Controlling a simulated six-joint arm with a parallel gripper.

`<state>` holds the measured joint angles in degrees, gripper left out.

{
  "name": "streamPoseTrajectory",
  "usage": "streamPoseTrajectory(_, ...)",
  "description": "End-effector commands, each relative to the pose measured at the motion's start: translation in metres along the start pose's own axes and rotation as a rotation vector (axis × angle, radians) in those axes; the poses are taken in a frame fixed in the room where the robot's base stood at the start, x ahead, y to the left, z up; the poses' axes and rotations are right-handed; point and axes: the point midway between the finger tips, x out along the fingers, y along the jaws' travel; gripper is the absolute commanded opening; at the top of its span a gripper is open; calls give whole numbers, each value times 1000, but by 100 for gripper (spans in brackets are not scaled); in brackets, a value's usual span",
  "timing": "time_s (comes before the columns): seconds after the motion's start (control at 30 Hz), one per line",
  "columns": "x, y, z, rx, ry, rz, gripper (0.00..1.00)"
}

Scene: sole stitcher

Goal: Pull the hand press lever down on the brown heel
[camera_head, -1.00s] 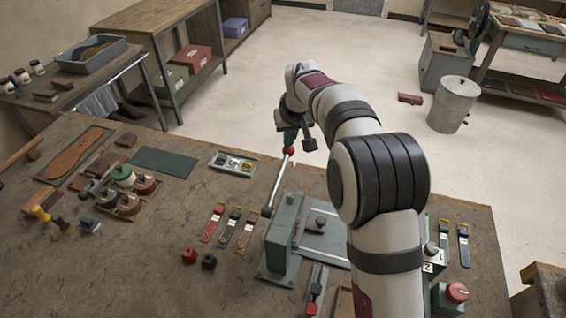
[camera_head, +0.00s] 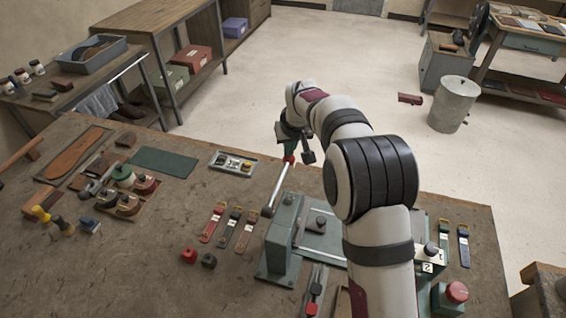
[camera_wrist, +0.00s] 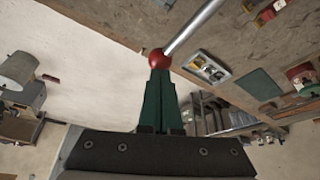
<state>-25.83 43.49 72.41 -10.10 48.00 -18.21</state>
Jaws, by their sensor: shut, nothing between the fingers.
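The green hand press (camera_head: 277,248) stands at the front middle of the bench. Its metal lever (camera_head: 276,188) slants up and away from the press and ends in a red knob (camera_head: 289,159). In the wrist view the rod crosses the top and the red knob (camera_wrist: 159,58) sits right at my fingertips. My gripper (camera_head: 289,148), with green fingers (camera_wrist: 158,78), is shut with nothing between its fingers; it is above the knob and appears to touch it. I cannot make out the brown heel with certainty; my arm covers part of the press area.
Straps with buckles (camera_head: 230,226) lie left of the press, with red and black knobs (camera_head: 189,255) nearer. A small metal tray (camera_head: 233,163) lies behind them. A red button (camera_head: 457,292) is at the right. The bench is bare between the straps and the tools at left.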

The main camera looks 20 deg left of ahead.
Motion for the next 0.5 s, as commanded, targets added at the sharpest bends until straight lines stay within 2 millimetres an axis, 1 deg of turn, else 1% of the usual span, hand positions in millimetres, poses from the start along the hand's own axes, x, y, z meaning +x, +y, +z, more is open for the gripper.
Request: streamPoseTrajectory(0.5, 25, 0, 10, 0, -3, 0, 0)
